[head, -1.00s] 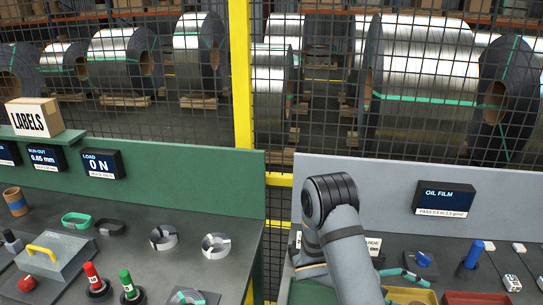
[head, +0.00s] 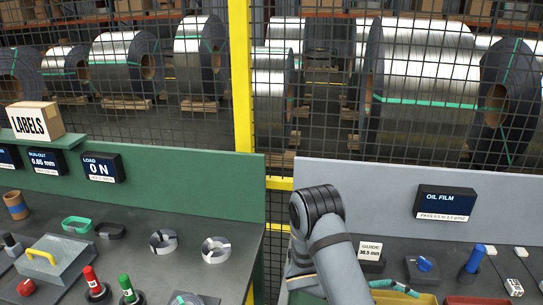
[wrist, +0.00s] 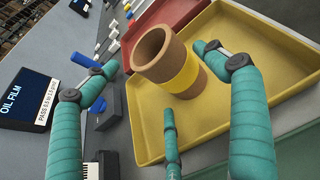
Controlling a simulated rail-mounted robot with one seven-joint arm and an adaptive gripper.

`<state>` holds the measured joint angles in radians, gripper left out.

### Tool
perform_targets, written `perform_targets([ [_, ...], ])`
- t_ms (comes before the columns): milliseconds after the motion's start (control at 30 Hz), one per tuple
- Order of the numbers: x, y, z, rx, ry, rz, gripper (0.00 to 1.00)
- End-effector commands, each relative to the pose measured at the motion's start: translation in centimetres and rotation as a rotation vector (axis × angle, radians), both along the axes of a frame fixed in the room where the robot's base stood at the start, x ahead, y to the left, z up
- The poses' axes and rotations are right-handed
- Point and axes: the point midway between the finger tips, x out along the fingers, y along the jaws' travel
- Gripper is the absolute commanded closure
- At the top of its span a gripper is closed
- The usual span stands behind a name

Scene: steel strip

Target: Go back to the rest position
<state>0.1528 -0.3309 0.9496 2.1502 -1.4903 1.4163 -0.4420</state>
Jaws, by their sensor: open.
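My gripper (wrist: 150,85) has teal fingers spread wide apart in the wrist view, with nothing between them in contact that I can see. A brown ring or tube with a yellow band (wrist: 168,60) stands in a yellow tray (wrist: 265,45), beyond the fingertips. In the head view my grey arm bends down at the right bench, and teal finger parts (head: 395,287) show at the bottom edge. The rest of the gripper is hidden by the arm or out of frame.
A red tray (wrist: 150,25) adjoins the yellow tray. A blue-handled tool (head: 474,258), a blue knob (head: 425,264), a guide sign (head: 371,252) and the oil film display (head: 445,203) are nearby. A yellow post (head: 240,75) and mesh fence stand behind the benches.

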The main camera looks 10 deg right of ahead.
Motion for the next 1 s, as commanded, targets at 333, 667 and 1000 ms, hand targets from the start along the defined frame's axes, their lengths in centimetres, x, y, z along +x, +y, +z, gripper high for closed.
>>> perform_targets([
  [333, 2.1, 6.9, 2.7, 0.001, -0.003, 0.001, 0.14],
  [667, 0.9, 3.7, 1.9, -0.002, 0.01, -0.007, 0.14],
  [1000, -1.0, -2.5, -1.8, 0.001, 0.008, -0.004, 0.14],
])
